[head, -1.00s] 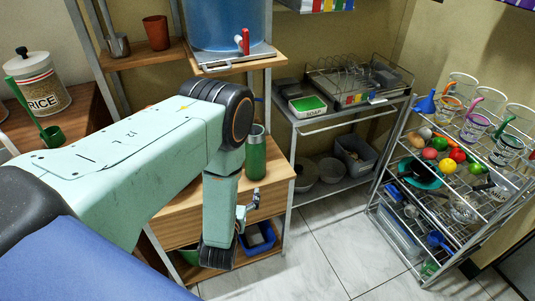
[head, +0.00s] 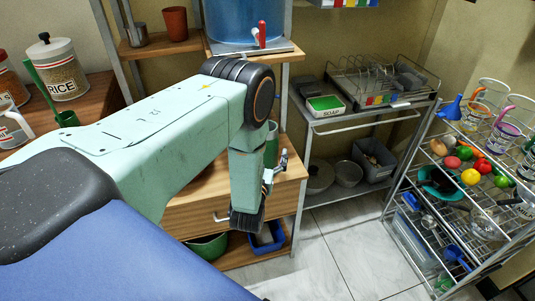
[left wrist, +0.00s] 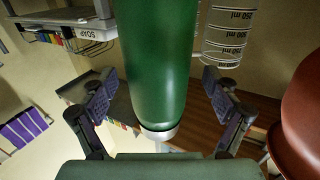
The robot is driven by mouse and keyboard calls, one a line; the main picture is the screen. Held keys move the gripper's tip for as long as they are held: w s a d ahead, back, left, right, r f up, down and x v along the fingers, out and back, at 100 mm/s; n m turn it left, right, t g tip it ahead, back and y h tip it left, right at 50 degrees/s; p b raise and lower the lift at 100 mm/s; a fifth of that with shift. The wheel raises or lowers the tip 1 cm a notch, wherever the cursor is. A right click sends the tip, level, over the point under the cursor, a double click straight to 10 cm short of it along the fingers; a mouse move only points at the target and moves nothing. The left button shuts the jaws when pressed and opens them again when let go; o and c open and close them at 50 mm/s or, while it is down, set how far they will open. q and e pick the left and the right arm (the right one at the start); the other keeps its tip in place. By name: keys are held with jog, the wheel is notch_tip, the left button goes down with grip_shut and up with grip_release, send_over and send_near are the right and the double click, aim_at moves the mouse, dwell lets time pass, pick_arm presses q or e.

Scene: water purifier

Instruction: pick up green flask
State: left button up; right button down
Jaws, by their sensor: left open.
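The green flask (head: 271,143) stands on the wooden cabinet in the head view, partly hidden behind my left arm. In the left wrist view the green flask (left wrist: 158,60) fills the middle of the picture, with a pale metallic band at its lower end in the picture. My left gripper (head: 277,168) is beside the flask in the head view, mostly hidden by my wrist. In the left wrist view my left gripper (left wrist: 160,95) is open, with one finger on each side of the flask and visible gaps between. My right gripper is not in view.
A blue water tank (head: 228,20) with a red tap sits above the cabinet (head: 205,213). A reddish cup (left wrist: 305,110) and a clear measuring cup (left wrist: 230,35) show near the flask in the left wrist view. A wire rack (head: 400,215) stands right; the tiled floor (head: 335,250) is clear.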

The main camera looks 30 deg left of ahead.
pick_arm(q)
jog(key=shift+w+a, duration=0.25)
jog(key=shift+w, duration=0.2)
jog(key=shift+w+d+r, duration=0.1)
jog(key=shift+w, duration=0.2)
jog(key=shift+c, duration=0.3)
